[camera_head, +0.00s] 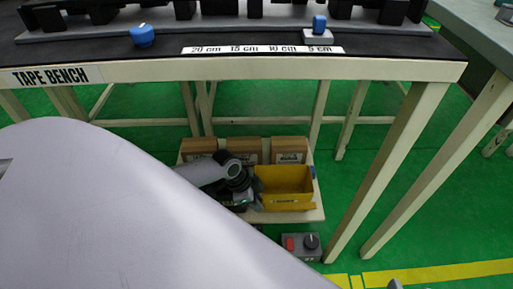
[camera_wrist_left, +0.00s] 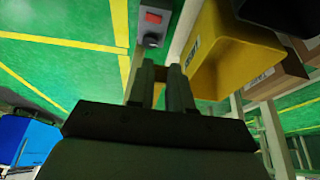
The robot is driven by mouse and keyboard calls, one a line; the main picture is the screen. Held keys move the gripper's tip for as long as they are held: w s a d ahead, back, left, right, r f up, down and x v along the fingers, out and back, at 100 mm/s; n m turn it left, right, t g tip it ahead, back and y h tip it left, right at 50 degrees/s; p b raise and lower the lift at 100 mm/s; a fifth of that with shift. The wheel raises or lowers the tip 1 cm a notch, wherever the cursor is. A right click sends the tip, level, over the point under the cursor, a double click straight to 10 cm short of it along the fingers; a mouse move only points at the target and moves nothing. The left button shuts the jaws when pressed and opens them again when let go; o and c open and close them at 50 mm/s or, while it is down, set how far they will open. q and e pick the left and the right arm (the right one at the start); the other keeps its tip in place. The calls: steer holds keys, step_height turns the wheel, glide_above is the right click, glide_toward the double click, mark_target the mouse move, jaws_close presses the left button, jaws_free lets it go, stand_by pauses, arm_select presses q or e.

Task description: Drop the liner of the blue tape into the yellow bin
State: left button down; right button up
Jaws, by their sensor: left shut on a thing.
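The yellow bin (camera_head: 285,203) stands on the low shelf under the bench, its open top facing up. In the left wrist view the bin (camera_wrist_left: 208,50) is just beyond and right of my fingers. My left gripper (camera_head: 247,203) is at the left side of the bin, seen partly behind my own arm. In the left wrist view my left gripper (camera_wrist_left: 160,80) is shut with a narrow gap; the thin thing held, taken as the liner, cannot be made out. A blue piece (camera_head: 142,36) lies on the bench, another blue piece (camera_head: 319,24) on a small grey block. My right gripper is not in view.
The tape bench (camera_head: 250,68) is above the shelf (camera_head: 300,217), with its legs on both sides. Several cardboard boxes (camera_head: 290,151) stand behind the bin. A grey control box (camera_head: 301,246) with a red button is below the shelf. Green floor is clear at right.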

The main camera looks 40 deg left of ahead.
arm_select(q)
steer(key=w+a+f+b, duration=0.4)
steer(key=w+a+b, duration=0.4)
steer(key=w, duration=0.3)
steer(key=shift+a+b, duration=0.35)
steer(key=shift+b, duration=0.55)
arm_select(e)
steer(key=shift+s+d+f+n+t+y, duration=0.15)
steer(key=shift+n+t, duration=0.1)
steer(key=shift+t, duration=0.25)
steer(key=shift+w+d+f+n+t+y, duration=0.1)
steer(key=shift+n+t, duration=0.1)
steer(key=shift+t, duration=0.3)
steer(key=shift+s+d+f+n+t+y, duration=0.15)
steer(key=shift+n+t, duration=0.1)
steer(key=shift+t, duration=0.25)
arm_select(q)
steer(key=shift+f, duration=0.1)
steer(key=c, duration=1)
jaws_free()
steer(key=shift+o, duration=0.2)
